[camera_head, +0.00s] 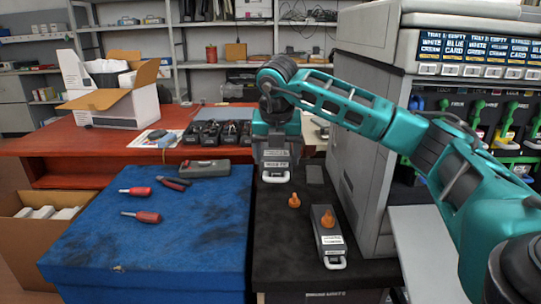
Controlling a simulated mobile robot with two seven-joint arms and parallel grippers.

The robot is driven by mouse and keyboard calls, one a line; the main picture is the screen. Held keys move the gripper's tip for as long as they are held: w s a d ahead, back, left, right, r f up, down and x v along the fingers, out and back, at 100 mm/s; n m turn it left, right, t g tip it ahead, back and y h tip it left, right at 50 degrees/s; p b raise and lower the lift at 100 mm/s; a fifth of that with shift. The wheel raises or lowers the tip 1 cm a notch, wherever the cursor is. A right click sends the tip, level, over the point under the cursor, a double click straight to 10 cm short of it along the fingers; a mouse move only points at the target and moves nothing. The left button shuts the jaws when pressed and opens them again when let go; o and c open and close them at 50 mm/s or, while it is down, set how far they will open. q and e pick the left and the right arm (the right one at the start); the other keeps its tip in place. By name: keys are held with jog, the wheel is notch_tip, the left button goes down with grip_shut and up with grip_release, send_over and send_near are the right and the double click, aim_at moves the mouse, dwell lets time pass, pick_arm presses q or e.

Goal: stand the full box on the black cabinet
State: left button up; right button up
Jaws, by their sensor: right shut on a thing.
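The right gripper (276,132) points down and is shut on a grey box (275,165) with a pale label and a white loop handle at its lower end. The gripper hides the top of this box. It is at the far left part of the black cabinet (283,262); I cannot tell whether it touches the top. A second grey box (324,228) with a label and a white handle lies on the cabinet's right side. I cannot read which label says full. My left gripper is out of view.
One orange cap (294,201) stands on the black top, another (328,219) is at the second box. A grey machine (357,150) borders the right side. The blue-covered surface (205,240) on the left holds screwdrivers and pliers (174,184). The cabinet's front left is clear.

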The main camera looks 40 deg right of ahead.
notch_tip(320, 180, down, 22)
jog(key=b, duration=1.4)
jog(key=shift+f+b, duration=0.15)
jog(key=shift+b, duration=0.15)
jog(key=shift+w+f, duration=0.1)
jog(key=shift+f, duration=0.95)
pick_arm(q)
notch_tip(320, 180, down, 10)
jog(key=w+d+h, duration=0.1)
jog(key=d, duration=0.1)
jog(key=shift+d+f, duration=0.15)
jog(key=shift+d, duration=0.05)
pick_arm(e)
jog(key=shift+f, duration=0.1)
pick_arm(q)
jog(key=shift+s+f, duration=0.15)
pick_arm(e)
jog(key=shift+f, duration=0.15)
jog(key=shift+f, duration=0.2)
